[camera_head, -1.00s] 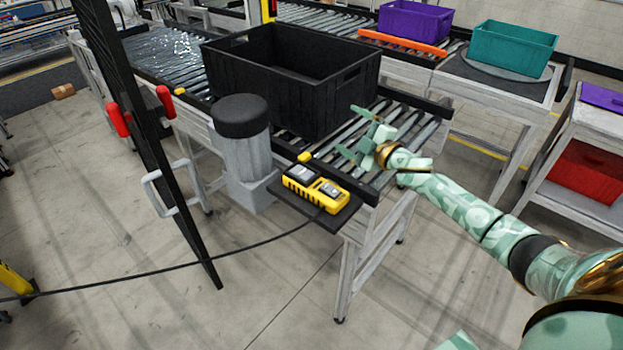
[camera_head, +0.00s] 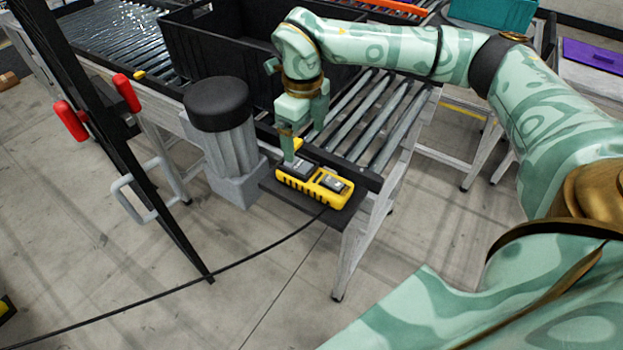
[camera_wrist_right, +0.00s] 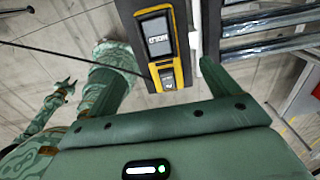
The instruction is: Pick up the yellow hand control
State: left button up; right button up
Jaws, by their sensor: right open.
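The yellow hand control (camera_head: 326,187), with a dark screen and keypad, lies on a small dark shelf (camera_head: 272,188) at the conveyor's near end. My right gripper (camera_head: 304,142) is open and points down just above and behind the control's left end; one finger overlaps it in the head view. In the right wrist view the control (camera_wrist_right: 158,45) shows between the two spread fingers (camera_wrist_right: 158,65), with nothing held. Whether a finger touches it I cannot tell. My left gripper (camera_wrist_right: 66,88) shows small at the left of the right wrist view; its jaws are unclear.
A black cable (camera_head: 200,287) runs from the control to the lower left. A grey motor with a black cap (camera_head: 218,105) stands left of the shelf. A black crate (camera_head: 205,50) sits on the rollers behind. A black frame with red handles (camera_head: 126,93) stands further left.

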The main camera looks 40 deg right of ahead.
aim_at(306, 168)
notch_tip(306, 168, down, 6)
jog(key=shift+r+b, duration=0.2)
jog(key=shift+b, duration=0.15)
notch_tip(306, 168, down, 5)
jog(key=shift+d+r+b, duration=0.1)
jog(key=shift+r+b, duration=0.05)
jog(key=shift+b, duration=0.25)
jog(key=c, duration=1.3)
